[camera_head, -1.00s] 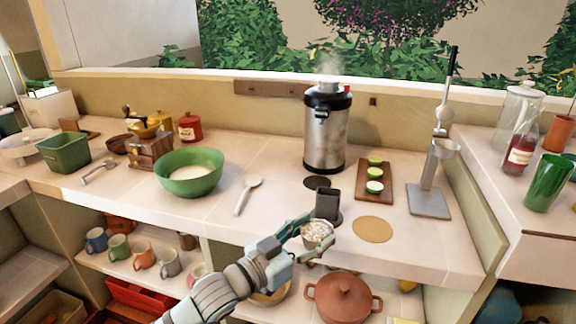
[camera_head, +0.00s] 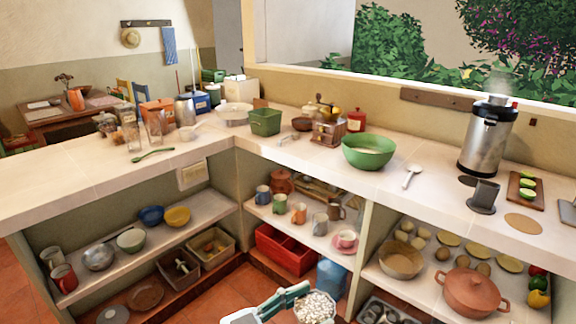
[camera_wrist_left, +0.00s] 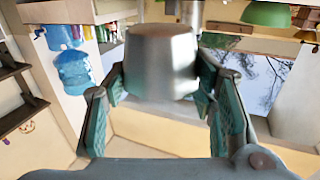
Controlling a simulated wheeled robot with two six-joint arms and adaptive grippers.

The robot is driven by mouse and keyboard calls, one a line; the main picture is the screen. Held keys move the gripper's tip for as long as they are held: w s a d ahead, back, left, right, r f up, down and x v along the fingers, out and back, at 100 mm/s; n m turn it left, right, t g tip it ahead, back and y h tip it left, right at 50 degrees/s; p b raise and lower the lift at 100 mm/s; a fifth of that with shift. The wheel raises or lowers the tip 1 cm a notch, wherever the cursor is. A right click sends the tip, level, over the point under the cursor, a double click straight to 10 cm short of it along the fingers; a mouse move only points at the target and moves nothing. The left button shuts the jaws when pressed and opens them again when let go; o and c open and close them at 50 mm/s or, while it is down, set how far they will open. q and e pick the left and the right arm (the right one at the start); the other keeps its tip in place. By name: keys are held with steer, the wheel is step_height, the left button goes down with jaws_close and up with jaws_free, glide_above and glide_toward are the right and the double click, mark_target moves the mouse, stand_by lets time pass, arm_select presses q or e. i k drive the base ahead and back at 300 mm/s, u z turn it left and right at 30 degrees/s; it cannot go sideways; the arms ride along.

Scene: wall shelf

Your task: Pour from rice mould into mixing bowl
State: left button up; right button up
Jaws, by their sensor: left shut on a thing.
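The rice mould (camera_head: 315,308) is a small cup filled with white grains, at the bottom edge of the head view. My left gripper (camera_head: 302,297) is shut on it. In the left wrist view the mould (camera_wrist_left: 162,62) is a grey metal cup between the two teal fingers (camera_wrist_left: 160,100). A green bowl (camera_wrist_left: 266,15) also shows at the top right of the wrist view. My right gripper is not in view.
A spoon (camera_head: 411,176) lies right of the bowl; a wooden grinder (camera_head: 328,133) stands left of it. A steaming metal urn (camera_head: 487,140) is farther right. Lower shelves hold mugs, a red crate (camera_head: 285,252) and a clay pot (camera_head: 470,290). The left counter (camera_head: 90,190) has free room.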

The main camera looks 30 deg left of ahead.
mark_target(367, 153)
steer(key=z, duration=1)
steer(key=i, duration=1.4)
steer(key=u, duration=0.75)
